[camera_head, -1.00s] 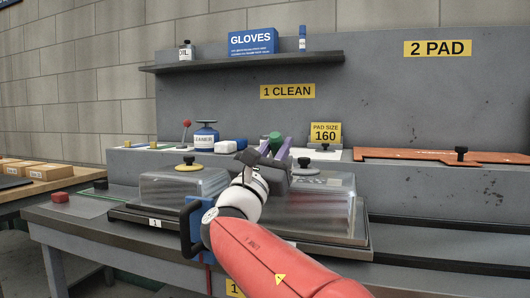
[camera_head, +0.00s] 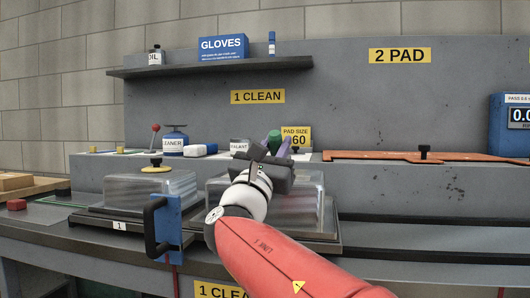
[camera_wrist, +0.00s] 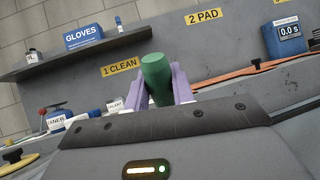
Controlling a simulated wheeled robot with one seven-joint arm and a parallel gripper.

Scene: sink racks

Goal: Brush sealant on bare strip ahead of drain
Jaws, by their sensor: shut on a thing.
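My gripper (camera_head: 276,146) has purple fingers and is shut on a green handle (camera_head: 273,138). In the wrist view the green handle (camera_wrist: 157,80) stands up between the fingers (camera_wrist: 161,84). Its far end is hidden, so I cannot see any bristles. A white container with a partly covered label ending in "ALANT" (camera_head: 239,146) stands on the ledge just left of my gripper; it also shows in the wrist view (camera_wrist: 115,105). I cannot make out a bare strip or a drain; my arm and the clear covers block part of the bench.
Two clear covers stand on the bench, the left one (camera_head: 150,190) with a yellow knob. A blue-white cleaner bottle (camera_head: 174,141) stands on the ledge. An orange plate (camera_head: 385,156) lies right of the "PAD SIZE" sign. A shelf (camera_head: 215,66) hangs above. A blue gauge (camera_head: 512,125) stands far right.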

